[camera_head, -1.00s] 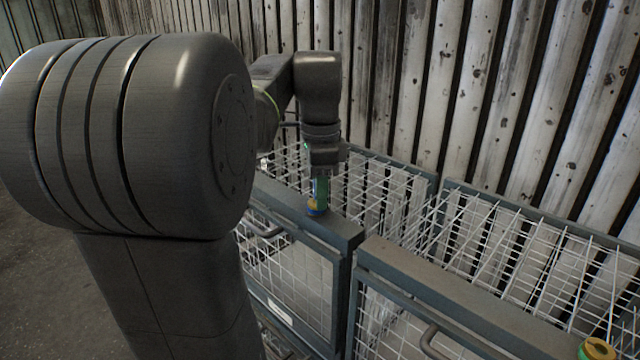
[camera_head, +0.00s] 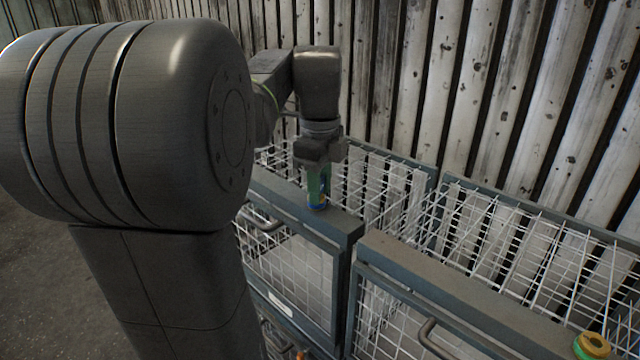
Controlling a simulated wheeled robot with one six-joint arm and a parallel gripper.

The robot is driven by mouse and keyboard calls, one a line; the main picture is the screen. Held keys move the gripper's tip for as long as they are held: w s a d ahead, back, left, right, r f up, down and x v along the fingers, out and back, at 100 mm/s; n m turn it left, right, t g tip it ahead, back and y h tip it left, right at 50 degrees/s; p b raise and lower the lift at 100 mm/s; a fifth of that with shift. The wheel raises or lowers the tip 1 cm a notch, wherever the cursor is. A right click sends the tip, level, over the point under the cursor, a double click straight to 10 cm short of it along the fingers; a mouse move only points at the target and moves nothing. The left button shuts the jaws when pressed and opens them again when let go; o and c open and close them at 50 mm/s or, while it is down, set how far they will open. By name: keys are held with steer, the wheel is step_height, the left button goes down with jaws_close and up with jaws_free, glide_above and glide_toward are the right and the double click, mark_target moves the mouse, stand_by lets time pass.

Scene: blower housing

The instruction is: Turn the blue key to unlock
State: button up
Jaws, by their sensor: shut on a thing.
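The blue key (camera_head: 321,192) stands on the top beam of the left wire-mesh cage and shows only in part between my fingers. My gripper (camera_head: 317,190) points straight down over the beam, shut on the key. A blue base (camera_head: 317,206) shows just under the fingertips, on the beam. The fingers hide most of the key, so its exact angle is hard to tell.
The left cage (camera_head: 295,275) and the right cage (camera_head: 465,300) stand side by side with a narrow gap. A yellow and green knob-like part (camera_head: 591,346) sits on the right cage's beam. A wooden plank wall (camera_head: 480,90) rises behind.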

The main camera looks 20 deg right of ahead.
stand_by(0.3)
steer(key=shift+s+a+m, duration=0.1)
steer(key=shift+m, duration=1.7)
steer(key=o, duration=1.1)
steer(key=shift+c, duration=0.2)
step_height(320, 180, up, 14)
steer(key=shift+f+b, duration=0.2)
steer(key=shift+b, duration=0.1)
